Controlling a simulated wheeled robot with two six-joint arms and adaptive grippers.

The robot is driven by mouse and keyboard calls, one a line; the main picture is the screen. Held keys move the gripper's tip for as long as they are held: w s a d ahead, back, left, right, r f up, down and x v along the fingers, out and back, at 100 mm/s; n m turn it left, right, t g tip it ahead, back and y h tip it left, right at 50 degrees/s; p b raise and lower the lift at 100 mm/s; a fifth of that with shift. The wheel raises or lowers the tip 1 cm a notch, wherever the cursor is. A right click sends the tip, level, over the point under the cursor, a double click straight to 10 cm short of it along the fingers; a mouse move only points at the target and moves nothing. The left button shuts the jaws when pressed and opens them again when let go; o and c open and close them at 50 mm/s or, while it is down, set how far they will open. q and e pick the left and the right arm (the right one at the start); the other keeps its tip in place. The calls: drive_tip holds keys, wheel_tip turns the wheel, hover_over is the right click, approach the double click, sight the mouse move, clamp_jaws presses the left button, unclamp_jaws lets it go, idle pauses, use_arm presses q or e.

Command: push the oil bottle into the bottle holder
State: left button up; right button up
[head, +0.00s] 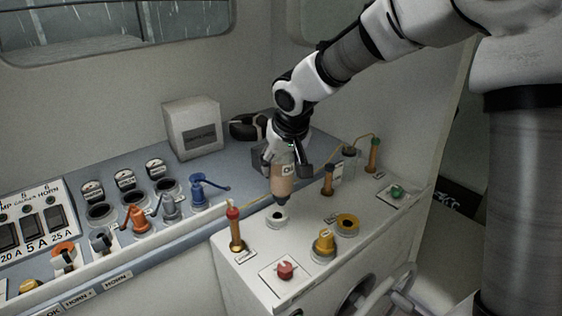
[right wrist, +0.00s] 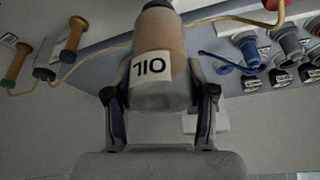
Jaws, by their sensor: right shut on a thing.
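The oil bottle (head: 282,181) is tan with a white OIL label and a dark tapered end pointing down. My right gripper (head: 285,160) is shut on its upper part and holds it roughly upright. The bottle also shows between the fingers of my right gripper (right wrist: 160,110) in the right wrist view, as the bottle (right wrist: 160,60) with its label upside down. A white ring-shaped socket (head: 277,218), which looks like the bottle holder, is on the white console top just below the dark end. I cannot tell whether the tip touches it. My left gripper is not in view.
On the white console stand a red-topped post (head: 236,229), a yellow knob (head: 324,242), a yellow ring (head: 347,224), a red knob (head: 285,270) and a brown post (head: 328,179) with thin hose nearby. A blue-handled valve (head: 204,188) and a white box (head: 192,128) are left.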

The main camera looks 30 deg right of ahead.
drive_tip(key=b+x, duration=0.1)
drive_tip(key=x, duration=0.2)
drive_tip(key=shift+w+a, duration=0.1)
drive_tip(key=shift+a, duration=0.05)
drive_tip(key=shift+f+b, duration=0.1)
drive_tip(key=shift+b, duration=0.35)
drive_tip(key=b+x, duration=0.1)
drive_tip(key=x, duration=0.1)
drive_tip(key=shift+w+a+f, duration=0.1)
drive_tip(key=shift+w+f, duration=0.05)
drive_tip(key=shift+f, duration=0.1)
drive_tip(key=shift+s+f+b, duration=0.35)
drive_tip(key=shift+s+b, duration=0.1)
drive_tip(key=shift+b, duration=0.35)
drive_tip(key=shift+w+f, duration=0.25)
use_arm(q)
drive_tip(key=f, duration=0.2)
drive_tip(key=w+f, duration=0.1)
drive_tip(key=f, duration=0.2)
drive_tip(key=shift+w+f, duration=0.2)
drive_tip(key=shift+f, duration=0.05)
